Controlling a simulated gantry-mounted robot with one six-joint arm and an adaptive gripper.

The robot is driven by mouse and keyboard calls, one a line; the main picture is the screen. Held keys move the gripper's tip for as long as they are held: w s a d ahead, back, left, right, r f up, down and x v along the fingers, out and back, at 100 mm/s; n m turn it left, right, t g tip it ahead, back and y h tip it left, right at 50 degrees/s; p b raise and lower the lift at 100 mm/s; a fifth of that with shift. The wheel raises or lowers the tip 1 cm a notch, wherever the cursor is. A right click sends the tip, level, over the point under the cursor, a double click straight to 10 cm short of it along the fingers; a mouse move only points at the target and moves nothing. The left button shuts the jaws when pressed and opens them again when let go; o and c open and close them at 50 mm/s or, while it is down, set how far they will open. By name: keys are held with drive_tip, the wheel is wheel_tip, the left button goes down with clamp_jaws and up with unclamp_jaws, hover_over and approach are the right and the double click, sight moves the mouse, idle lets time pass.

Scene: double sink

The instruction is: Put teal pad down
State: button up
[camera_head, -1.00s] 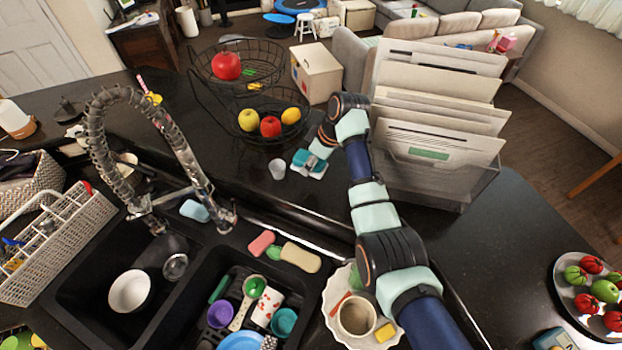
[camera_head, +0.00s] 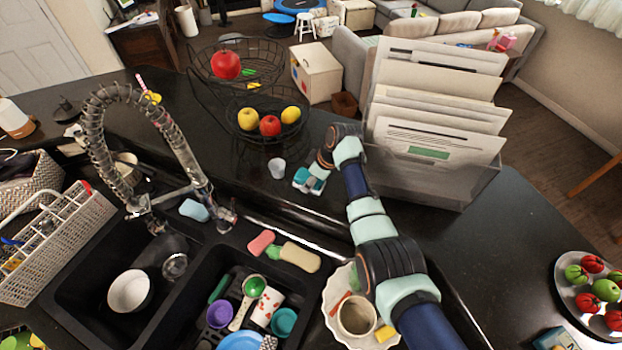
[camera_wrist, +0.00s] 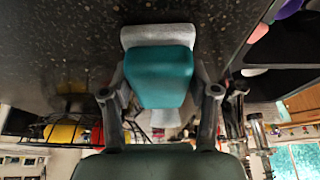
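The teal pad (camera_head: 303,176) is at my gripper (camera_head: 317,174) over the dark counter, left of the file holder and right of a small white cup. In the wrist view the pad (camera_wrist: 160,75) has a teal body and a pale grey layer on its far side. The fingers of my gripper (camera_wrist: 160,88) stand on both sides of the pad and appear shut on it. The pad is close to the counter (camera_wrist: 60,50); I cannot tell whether it touches.
The small white cup (camera_head: 277,168) stands just left of the pad. A wire fruit basket (camera_head: 245,128) is behind it. The grey file holder (camera_head: 440,175) is close on the right. The sink (camera_head: 190,300) with dishes and sponges (camera_head: 299,256) is in front.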

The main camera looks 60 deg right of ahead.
drive_tip(key=o, duration=0.4)
drive_tip(key=shift+r, duration=0.3)
drive_tip(key=p+v, duration=0.1)
drive_tip(key=v, duration=1)
drive_tip(key=shift+s+r, duration=0.15)
drive_tip(key=shift+r, duration=0.2)
